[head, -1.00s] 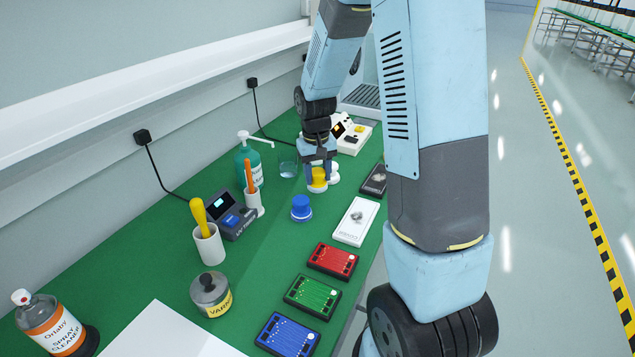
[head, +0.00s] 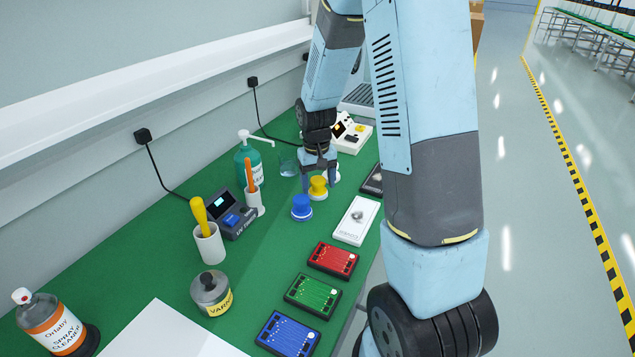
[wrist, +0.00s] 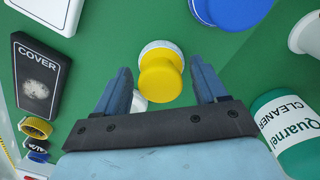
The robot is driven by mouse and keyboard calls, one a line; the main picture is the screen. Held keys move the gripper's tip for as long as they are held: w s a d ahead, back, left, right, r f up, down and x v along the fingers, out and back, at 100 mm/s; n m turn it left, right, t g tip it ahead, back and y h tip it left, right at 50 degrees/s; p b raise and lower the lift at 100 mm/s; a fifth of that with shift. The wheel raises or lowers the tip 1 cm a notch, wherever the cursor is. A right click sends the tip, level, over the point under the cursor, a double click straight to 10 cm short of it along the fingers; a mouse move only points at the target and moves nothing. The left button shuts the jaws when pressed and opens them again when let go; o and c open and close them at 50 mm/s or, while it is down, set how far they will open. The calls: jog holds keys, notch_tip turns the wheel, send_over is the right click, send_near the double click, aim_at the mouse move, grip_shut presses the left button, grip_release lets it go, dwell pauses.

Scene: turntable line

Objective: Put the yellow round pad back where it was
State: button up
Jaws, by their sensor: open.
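The yellow round pad (head: 318,186) stands upright on the green table, just right of the blue round pad (head: 301,208). It has a yellow knob over a pale ridged base. My gripper (head: 319,182) is open, close behind the yellow pad in the head view. In the wrist view, the yellow pad (wrist: 160,78) shows between and ahead of the spread fingers (wrist: 161,74), with green gaps on both sides. A white round piece (wrist: 138,102) is partly hidden behind the pad. The blue pad also shows in the wrist view (wrist: 232,10).
A white box (head: 355,222) and dark cover box (head: 373,181) lie to the right. Red (head: 333,259), green (head: 312,294) and blue (head: 287,333) boards lie nearer.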

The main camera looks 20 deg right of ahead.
aim_at(317, 180)
notch_tip(317, 180, up, 11)
jog(key=s+r+t, duration=0.3)
jog(key=s+r, duration=0.8)
jog(key=r, duration=0.1)
jog(key=s+r+t, duration=0.2)
jog(key=s+r, duration=0.2)
jog(key=s, duration=0.9)
jog(key=shift+s+r+t, duration=0.2)
jog(key=shift+s+t, duration=0.2)
dwell(0.7)
